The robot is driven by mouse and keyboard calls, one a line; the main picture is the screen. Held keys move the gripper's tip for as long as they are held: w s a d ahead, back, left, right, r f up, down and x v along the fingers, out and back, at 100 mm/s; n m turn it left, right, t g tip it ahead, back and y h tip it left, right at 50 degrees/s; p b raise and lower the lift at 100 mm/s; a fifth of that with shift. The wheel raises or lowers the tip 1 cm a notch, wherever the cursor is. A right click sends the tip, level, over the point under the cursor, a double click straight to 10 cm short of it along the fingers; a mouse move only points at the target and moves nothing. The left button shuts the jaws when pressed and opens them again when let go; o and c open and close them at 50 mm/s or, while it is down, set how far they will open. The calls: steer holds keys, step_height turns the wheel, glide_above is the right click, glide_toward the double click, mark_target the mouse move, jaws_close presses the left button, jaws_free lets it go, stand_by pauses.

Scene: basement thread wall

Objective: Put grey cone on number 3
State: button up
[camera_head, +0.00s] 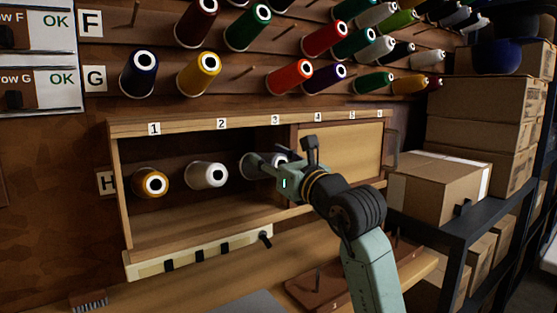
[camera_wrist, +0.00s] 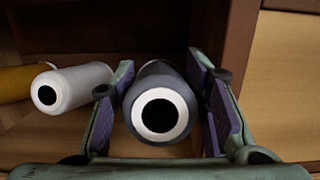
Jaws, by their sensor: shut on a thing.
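The grey cone (camera_head: 248,164) is inside the wooden box, under the number 3 label (camera_head: 275,119). It lies with its white end ring facing out, partly hidden by my gripper (camera_head: 268,171) in the head view. In the wrist view the cone (camera_wrist: 160,72) is between the two purple-padded fingers of my gripper (camera_wrist: 162,85), which is shut on it. The peg under number 3 is hidden, so I cannot tell how far the cone is on it.
An orange cone (camera_head: 151,183) sits under 1 and a white cone (camera_head: 207,175) under 2, left of the grey one. A wooden panel (camera_head: 340,152) closes the right part of the box. Cardboard boxes (camera_head: 440,176) stand on a shelf at right.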

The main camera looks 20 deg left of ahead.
steer(key=shift+w+a+f+p, duration=0.15)
steer(key=shift+w+a+f, duration=0.05)
steer(key=shift+w+a, duration=0.45)
steer(key=shift+w+a+f+p, duration=0.1)
steer(key=shift+w+a+f, duration=0.1)
steer(key=shift+w+a, duration=0.45)
steer(key=shift+w+a+f+p, duration=0.2)
steer(key=shift+w+a, duration=0.15)
steer(key=shift+a, duration=0.5)
steer(key=shift+f, duration=0.25)
steer(key=o, duration=1.4)
steer(key=shift+o, duration=0.2)
steer(key=shift+d, duration=0.1)
